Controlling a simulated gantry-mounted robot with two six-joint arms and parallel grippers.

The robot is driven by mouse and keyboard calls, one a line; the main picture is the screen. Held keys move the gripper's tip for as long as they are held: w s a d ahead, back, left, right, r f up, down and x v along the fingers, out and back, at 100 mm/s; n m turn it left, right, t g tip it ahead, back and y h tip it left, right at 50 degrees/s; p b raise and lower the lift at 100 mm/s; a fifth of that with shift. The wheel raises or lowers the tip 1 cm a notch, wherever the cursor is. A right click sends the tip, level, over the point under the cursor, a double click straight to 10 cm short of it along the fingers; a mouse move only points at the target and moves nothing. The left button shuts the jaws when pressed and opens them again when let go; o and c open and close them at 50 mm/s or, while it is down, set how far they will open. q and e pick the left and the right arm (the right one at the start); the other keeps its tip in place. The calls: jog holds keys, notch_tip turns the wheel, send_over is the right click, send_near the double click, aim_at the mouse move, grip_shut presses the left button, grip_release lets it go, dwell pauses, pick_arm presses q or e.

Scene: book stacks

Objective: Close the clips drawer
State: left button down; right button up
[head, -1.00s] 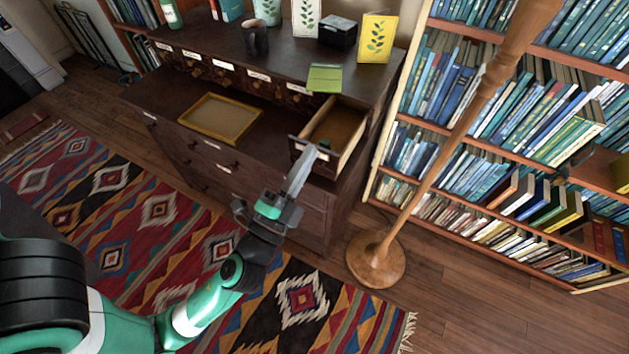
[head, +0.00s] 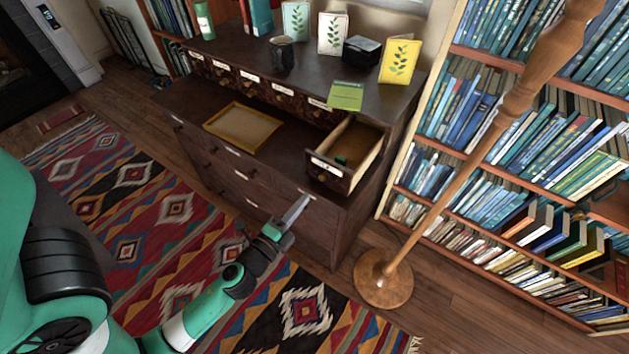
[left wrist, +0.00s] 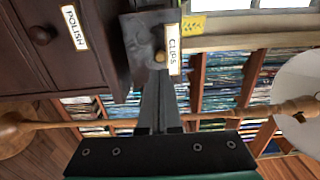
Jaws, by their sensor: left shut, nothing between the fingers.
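My left gripper (head: 303,200) is shut and empty, below and a little left of the drawer front in the head view. In the left wrist view the closed fingers (left wrist: 158,90) point at the drawer front; I cannot tell whether they touch it. My right gripper is not in view.
The dark chest (head: 255,190) holds a tray (head: 243,127) on its ledge and cards and pots on top. A green card (head: 345,96) lies by the open drawer. A wooden lamp stand (head: 383,277) stands close on the right, before the bookshelves (head: 500,150). A patterned rug (head: 130,200) covers the floor.

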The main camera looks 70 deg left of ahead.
aim_at(321, 180)
pick_arm(q)
jog(key=p+x, duration=0.1)
jog(key=x, duration=0.5)
jog(key=shift+f, duration=0.1)
jog(key=shift+w, duration=0.1)
